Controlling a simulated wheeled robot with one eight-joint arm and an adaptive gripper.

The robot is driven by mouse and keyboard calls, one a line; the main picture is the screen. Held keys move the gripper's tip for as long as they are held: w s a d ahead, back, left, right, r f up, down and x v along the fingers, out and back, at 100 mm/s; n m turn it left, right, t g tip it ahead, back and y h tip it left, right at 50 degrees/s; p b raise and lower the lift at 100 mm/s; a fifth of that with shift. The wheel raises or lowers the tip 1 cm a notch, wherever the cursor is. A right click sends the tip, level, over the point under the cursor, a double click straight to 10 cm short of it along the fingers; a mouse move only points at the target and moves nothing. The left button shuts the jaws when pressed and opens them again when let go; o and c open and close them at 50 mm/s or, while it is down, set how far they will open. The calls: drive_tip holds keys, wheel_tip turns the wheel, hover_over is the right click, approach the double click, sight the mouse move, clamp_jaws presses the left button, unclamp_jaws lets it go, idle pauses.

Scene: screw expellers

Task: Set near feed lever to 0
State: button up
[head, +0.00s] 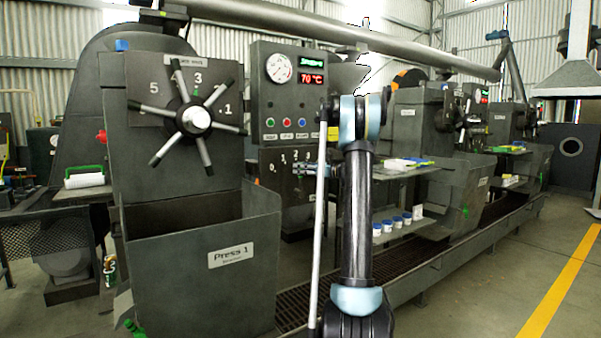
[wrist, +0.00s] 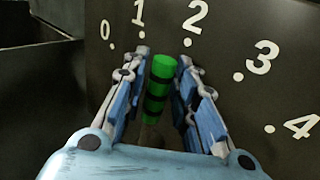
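The feed lever has a green grip with dark bands (wrist: 160,82), seen in the wrist view between my fingers. It points up the dial plate (wrist: 235,25), its tip between the dots for 1 and 2. The dial carries white numerals 0 to 4 in an arc, with 0 at the left. My gripper (wrist: 164,65) is open, with one finger on each side of the grip and narrow gaps showing. The lever's lower end is dim. In the head view the dial plate (head: 285,157) shows below the control panel, and my arm hides the lever.
In the head view a control panel (head: 291,90) reads 70 °C above the dial. A large spoked handwheel (head: 193,119) is on the press at left, above the Press 1 bin (head: 198,235). Shelves with small containers (head: 397,223) stand right of my arm. Open floor lies at far right.

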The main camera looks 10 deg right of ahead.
clamp_jaws()
drive_tip(key=shift+a, duration=0.2)
drive_tip(key=shift+s+a+n+h, duration=0.4)
drive_tip(key=shift+s+a+n, duration=0.05)
drive_tip(key=shift+a+n, duration=0.25)
drive_tip(key=a+n+h, duration=0.1)
drive_tip(key=s+a+f+n, duration=0.1)
drive_tip(key=a, duration=0.1)
drive_tip(key=s+a+n+h, duration=0.1)
drive_tip(key=shift+s+a+f+g+h, duration=0.1)
drive_tip(key=shift+a+f+g+h, duration=0.1)
drive_tip(key=shift+f+g+h, duration=0.15)
drive_tip(key=shift+s+a+f+n+h, duration=0.25)
drive_tip(key=shift+a+f+n+h, duration=0.15)
drive_tip(key=shift+a+f+n, duration=0.1)
drive_tip(key=shift+s+a+f+n+h, duration=0.2)
drive_tip(key=shift+a+f+n+h, duration=0.2)
drive_tip(key=shift+a+f, duration=0.1)
unclamp_jaws()
